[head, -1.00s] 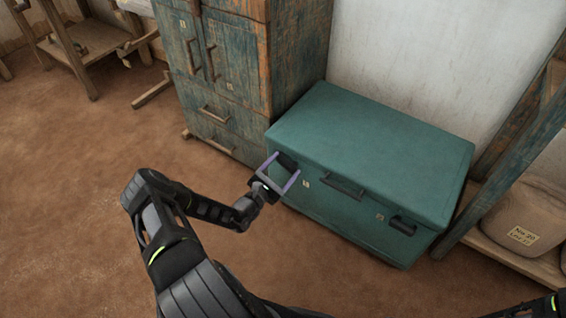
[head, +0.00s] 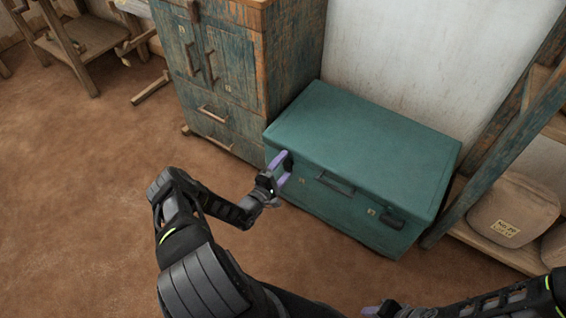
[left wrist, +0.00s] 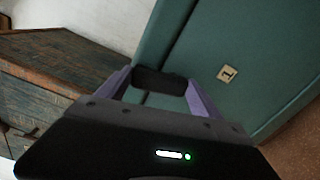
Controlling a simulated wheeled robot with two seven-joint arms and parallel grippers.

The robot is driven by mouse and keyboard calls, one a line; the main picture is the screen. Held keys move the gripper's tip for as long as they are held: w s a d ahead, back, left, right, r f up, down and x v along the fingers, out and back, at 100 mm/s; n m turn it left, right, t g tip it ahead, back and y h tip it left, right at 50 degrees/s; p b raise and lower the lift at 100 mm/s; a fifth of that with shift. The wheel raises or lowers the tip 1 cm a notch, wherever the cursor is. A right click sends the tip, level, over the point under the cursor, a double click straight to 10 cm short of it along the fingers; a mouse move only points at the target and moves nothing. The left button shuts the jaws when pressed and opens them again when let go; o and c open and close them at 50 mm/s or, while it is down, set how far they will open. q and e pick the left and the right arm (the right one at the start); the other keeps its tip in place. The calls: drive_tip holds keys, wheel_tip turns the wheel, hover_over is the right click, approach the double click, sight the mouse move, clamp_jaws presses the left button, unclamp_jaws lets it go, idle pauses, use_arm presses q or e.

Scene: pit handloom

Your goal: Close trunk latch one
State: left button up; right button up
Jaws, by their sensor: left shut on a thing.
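The green trunk (head: 365,140) stands against the wall with its lid down. Trunk latch one is a dark, rounded latch (left wrist: 160,82) on the trunk's front near the lid seam, beside a small tag marked 1 (left wrist: 227,73). My left gripper (head: 283,162) is at the left end of the trunk front, its purple fingers on either side of this latch and shut on it. In the head view the fingers mostly hide the latch. A second dark latch (head: 393,219) is at the right of the front. Part of my right gripper (head: 380,308) shows at the bottom edge; its jaws are unclear.
A worn blue-green cabinet (head: 225,75) stands directly left of the trunk. A wooden shelf frame (head: 500,140) with a tan sack (head: 512,210) is at the right. A dark handle (head: 335,183) is on the trunk front. The brown floor before the trunk is open.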

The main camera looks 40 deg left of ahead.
use_arm(q)
drive_tip(key=shift+d+m+p, duration=0.25)
drive_tip(key=shift+m+p, duration=0.35)
drive_tip(key=shift+m, duration=0.7)
drive_tip(key=o, duration=1.4)
drive_tip(key=shift+s, duration=0.1)
drive_tip(key=s+p, duration=0.1)
drive_tip(key=s, duration=0.6)
drive_tip(key=shift+s+d, duration=0.1)
drive_tip(key=shift+s, duration=0.2)
